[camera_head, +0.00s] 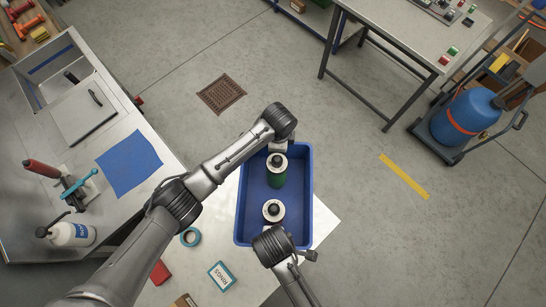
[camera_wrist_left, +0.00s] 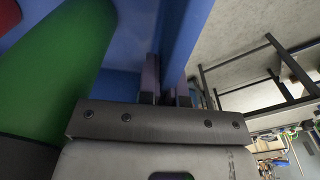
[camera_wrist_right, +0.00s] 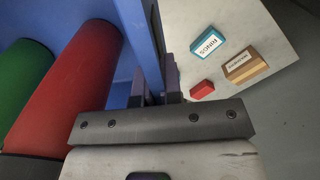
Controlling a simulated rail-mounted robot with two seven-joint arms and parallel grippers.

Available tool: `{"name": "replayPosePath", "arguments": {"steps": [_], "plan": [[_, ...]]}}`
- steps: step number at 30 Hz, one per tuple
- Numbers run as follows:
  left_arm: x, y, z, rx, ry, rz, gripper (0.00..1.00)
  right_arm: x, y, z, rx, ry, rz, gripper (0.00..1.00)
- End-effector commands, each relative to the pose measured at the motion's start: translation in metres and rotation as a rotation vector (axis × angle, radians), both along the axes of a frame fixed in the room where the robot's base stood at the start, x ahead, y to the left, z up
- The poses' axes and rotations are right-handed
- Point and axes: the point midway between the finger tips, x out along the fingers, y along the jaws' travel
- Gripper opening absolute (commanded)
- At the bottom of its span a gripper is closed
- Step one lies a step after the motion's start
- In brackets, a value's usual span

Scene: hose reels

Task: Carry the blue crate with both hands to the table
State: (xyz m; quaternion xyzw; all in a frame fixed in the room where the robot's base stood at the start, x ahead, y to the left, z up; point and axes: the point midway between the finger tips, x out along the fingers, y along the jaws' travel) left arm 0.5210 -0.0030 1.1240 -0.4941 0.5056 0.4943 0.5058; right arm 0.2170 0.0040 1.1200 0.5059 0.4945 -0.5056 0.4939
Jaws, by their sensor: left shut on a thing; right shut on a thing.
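The blue crate (camera_head: 304,190) is in the middle of the head view, over the right part of the near table top (camera_head: 325,222). Whether it touches that top cannot be told. Two reels with white ends stand in it, a green one (camera_head: 277,180) and one whose side is mostly hidden (camera_head: 273,210); the right wrist view shows a red one (camera_wrist_right: 75,85). My left gripper (camera_wrist_left: 165,90) is shut on the crate's far wall. My right gripper (camera_wrist_right: 155,85) is shut on the near wall. In the head view my arms cover parts of both walls.
On the near top lie a box marked RINGS (camera_head: 221,276), a teal tape roll (camera_head: 190,237) and a red block (camera_head: 160,272). A metal bench (camera_head: 30,210) stands left. Another table (camera_head: 400,35) stands at the upper right, beside a cart with a blue cylinder (camera_head: 468,115). Grey floor between is clear.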

Motion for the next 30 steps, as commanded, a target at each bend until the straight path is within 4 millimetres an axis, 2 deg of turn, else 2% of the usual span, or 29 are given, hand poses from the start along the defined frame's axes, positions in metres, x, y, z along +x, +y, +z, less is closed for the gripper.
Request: {"name": "replayPosePath", "arguments": {"steps": [16, 30], "plan": [[0.001, 0.004, -0.003, -0.001, -0.002, 0.028, 0.0, 0.001, -0.005, -0.004, 0.0, -0.001, 0.029, 0.0], [0.0, 0.043, -0.032, -0.001, -0.001, 0.283, 0.0, 0.011, -0.044, -0.033, -0.003, -0.002, 0.283, 0.0]]}}
